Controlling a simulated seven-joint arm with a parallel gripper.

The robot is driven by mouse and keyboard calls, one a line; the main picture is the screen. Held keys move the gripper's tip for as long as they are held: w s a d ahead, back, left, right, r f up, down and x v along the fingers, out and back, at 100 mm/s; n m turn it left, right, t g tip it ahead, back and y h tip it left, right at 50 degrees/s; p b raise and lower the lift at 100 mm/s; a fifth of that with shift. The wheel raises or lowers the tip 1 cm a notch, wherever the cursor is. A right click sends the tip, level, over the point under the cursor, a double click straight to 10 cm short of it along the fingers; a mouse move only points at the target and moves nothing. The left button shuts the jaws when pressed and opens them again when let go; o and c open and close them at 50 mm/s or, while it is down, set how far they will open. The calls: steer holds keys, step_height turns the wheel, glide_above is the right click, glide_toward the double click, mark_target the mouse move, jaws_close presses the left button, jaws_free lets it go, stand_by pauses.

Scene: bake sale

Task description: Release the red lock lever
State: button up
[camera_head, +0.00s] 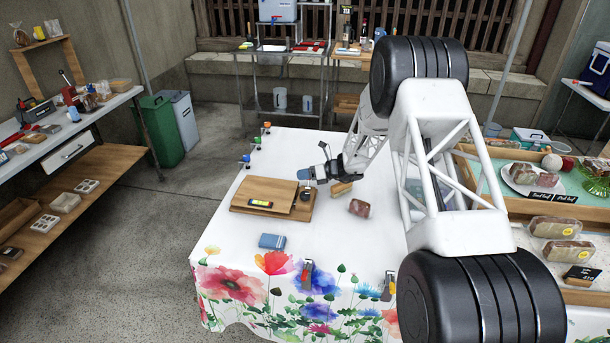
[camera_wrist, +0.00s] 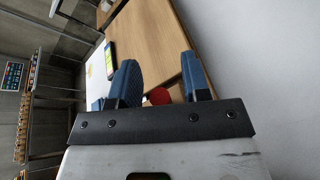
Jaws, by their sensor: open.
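A round red piece (camera_wrist: 158,97) shows between my fingers in the wrist view, partly hidden by my gripper's dark bar; it may be the red lock lever, but its shape is not clear. It lies beside the wooden case (camera_wrist: 143,35). My gripper (camera_wrist: 160,85) is open, its two blue fingers apart on either side of the red piece; contact cannot be told. In the head view my gripper (camera_head: 306,174) is over the back right edge of the wooden case (camera_head: 258,190), and no red lever can be made out there.
A yellow-green level (camera_head: 260,203) lies at the case's front. A blue box (camera_head: 272,241) and a wrapped loaf (camera_head: 359,208) lie on the white table (camera_head: 325,240). Small clamps with coloured knobs (camera_head: 256,142) line the left edge. Wooden trays (camera_head: 505,204) stand at the right, partly behind my arm.

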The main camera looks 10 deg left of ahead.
jaws_close()
steer(key=shift+s, duration=0.1)
steer(key=shift+s+r+n+t, duration=0.3)
steer(key=shift+s+n+t, duration=0.1)
steer(key=shift+n, duration=0.3)
steer(key=shift+s+r+n+t+y, duration=0.15)
steer(key=shift+s+n+t, duration=0.25)
steer(key=shift+n, duration=0.3)
steer(key=shift+s+n+t+y, duration=0.15)
steer(key=shift+s+n+t, duration=0.25)
steer(key=shift+n, duration=0.3)
jaws_free()
